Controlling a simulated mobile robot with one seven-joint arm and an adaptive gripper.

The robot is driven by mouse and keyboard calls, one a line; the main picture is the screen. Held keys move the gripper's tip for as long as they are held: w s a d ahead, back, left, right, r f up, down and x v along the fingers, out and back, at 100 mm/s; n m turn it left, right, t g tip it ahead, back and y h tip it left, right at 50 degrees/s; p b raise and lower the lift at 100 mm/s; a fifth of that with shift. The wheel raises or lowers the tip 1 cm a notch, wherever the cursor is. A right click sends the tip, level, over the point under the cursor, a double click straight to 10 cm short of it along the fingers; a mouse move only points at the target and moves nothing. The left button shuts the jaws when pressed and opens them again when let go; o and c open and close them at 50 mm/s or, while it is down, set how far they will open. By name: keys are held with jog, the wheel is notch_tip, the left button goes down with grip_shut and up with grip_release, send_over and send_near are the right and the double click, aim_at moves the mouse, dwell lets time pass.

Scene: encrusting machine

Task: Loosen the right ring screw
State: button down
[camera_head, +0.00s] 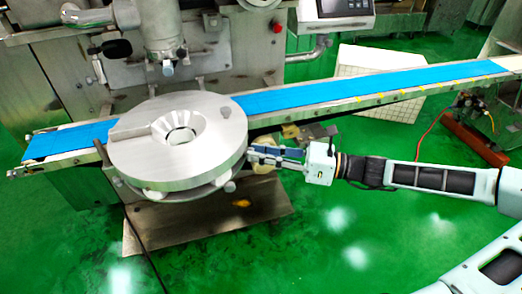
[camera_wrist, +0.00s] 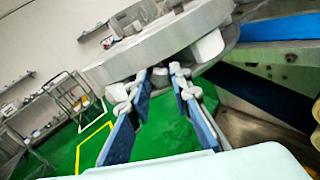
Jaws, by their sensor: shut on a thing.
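The round grey metal ring (camera_head: 205,150) sits over the blue conveyor, left of centre in the head view. In the wrist view its rim (camera_wrist: 150,48) spans the top. My gripper (camera_head: 252,154) is at the ring's right edge in the head view. In the wrist view my gripper (camera_wrist: 161,72) has its two blue-backed fingers reaching up to just under the rim, closed on the right ring screw. The screw is mostly hidden between the fingertips. A pale block (camera_wrist: 208,47) shows under the rim, right of the fingers.
The blue conveyor belt (camera_head: 370,88) runs behind the ring to the upper right. The steel machine body (camera_head: 80,80) stands behind it. A metal plate (camera_head: 200,218) lies below the ring. Green floor (camera_head: 350,235) is open in front.

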jog(key=shift+f+n+b, duration=0.2)
jog(key=shift+n+b, duration=0.25)
jog(key=shift+n, duration=8.3)
jog(key=shift+f+n+b, duration=0.15)
jog(key=shift+n+b, duration=0.3)
jog(key=shift+n, duration=8.3)
jog(key=c, duration=1.7)
grip_release()
jog(key=shift+c, duration=0.2)
